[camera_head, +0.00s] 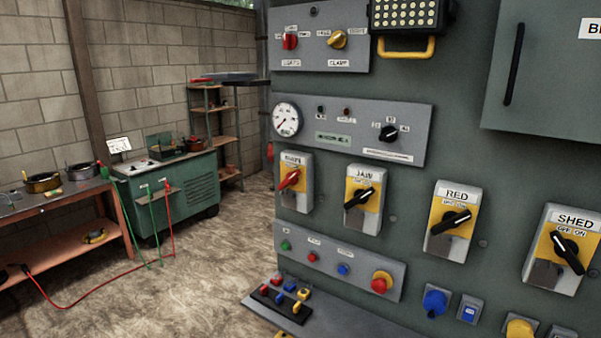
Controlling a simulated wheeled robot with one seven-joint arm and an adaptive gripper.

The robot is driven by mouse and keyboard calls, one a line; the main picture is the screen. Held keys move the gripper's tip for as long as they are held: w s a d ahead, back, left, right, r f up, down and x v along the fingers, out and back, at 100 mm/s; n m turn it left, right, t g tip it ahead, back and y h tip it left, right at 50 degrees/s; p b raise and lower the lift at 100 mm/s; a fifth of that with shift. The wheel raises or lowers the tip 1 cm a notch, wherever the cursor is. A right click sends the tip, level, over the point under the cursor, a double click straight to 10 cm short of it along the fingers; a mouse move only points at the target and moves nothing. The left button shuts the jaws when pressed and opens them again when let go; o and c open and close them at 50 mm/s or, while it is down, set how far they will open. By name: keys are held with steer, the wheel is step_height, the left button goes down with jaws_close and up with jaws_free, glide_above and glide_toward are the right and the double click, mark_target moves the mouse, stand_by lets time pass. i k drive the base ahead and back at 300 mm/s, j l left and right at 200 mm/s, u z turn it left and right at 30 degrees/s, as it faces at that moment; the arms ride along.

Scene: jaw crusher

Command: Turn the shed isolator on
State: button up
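The shed isolator (541,272) is at the far right of the grey-green panel. It is a grey box with a yellow plate, a SHED label and OFF and ON marks. Its black rotary handle (568,252) slants from upper left to lower right, unlike the handles beside it. I cannot tell for certain which mark it points at. My gripper is not in view.
The red isolator (447,246), jaw isolator (363,219) and a red-handled isolator (295,202) stand to its left. Blue (436,301) and yellow (519,328) sockets sit below. A cabinet door (555,70) juts above. Floor (200,265) at left is open, with cables.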

mark_target(567, 249)
steer(key=z, duration=1.25)
